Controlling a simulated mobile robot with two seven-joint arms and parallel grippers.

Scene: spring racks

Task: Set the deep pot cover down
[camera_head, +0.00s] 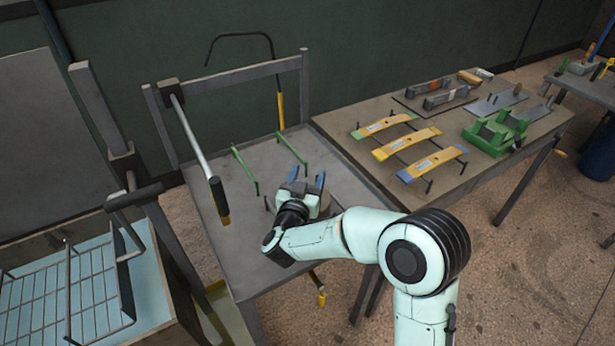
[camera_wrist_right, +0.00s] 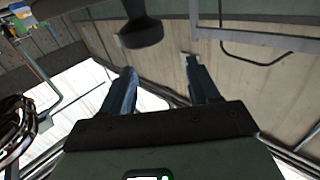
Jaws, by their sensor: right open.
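I cannot make out a deep pot cover in either view. In the right wrist view the open fingers (camera_wrist_right: 163,84) also show empty. A dark blunt thing (camera_wrist_right: 140,32) is beyond them there; I cannot tell what it is. My left gripper is not in view.
A long-handled hammer-like tool (camera_head: 195,135) leans at the table's left, by a grey rear frame (camera_head: 235,75). A blue-topped bench with a wire rack (camera_head: 95,290) is at left. The right table (camera_head: 350,118) carries yellow spring strips (camera_head: 407,142) and a green fixture (camera_head: 495,132).

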